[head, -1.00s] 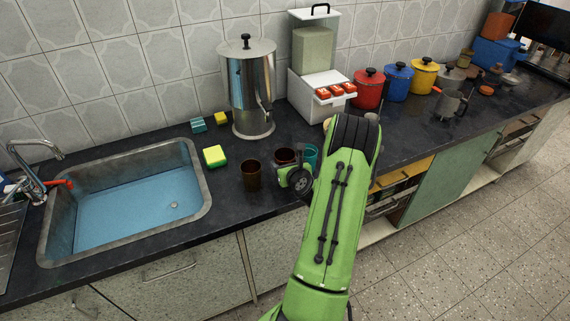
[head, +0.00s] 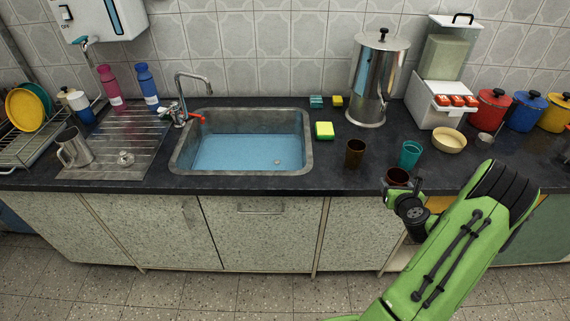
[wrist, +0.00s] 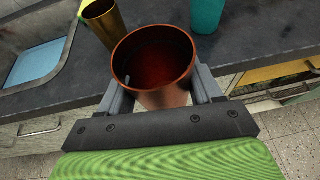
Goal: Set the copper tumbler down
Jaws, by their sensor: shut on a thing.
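The copper tumbler (head: 398,176) is in my gripper (head: 404,192), by the counter's front edge in the head view. In the wrist view the tumbler (wrist: 153,62) stands between the two grey fingers of my gripper (wrist: 159,80), its open mouth facing up and its inside reddish. Its base is hidden, and I cannot tell its height over the counter. A dark brown-gold tumbler (head: 355,153) stands to its left and farther back; it also shows in the wrist view (wrist: 104,22). A teal tumbler (head: 410,153) stands just behind it to the right, also in the wrist view (wrist: 207,14).
A sink (head: 243,152) is set into the dark counter (head: 310,179) at left. A yellow-green sponge (head: 324,130), a steel urn (head: 378,85) and a cream bowl (head: 449,140) stand behind.

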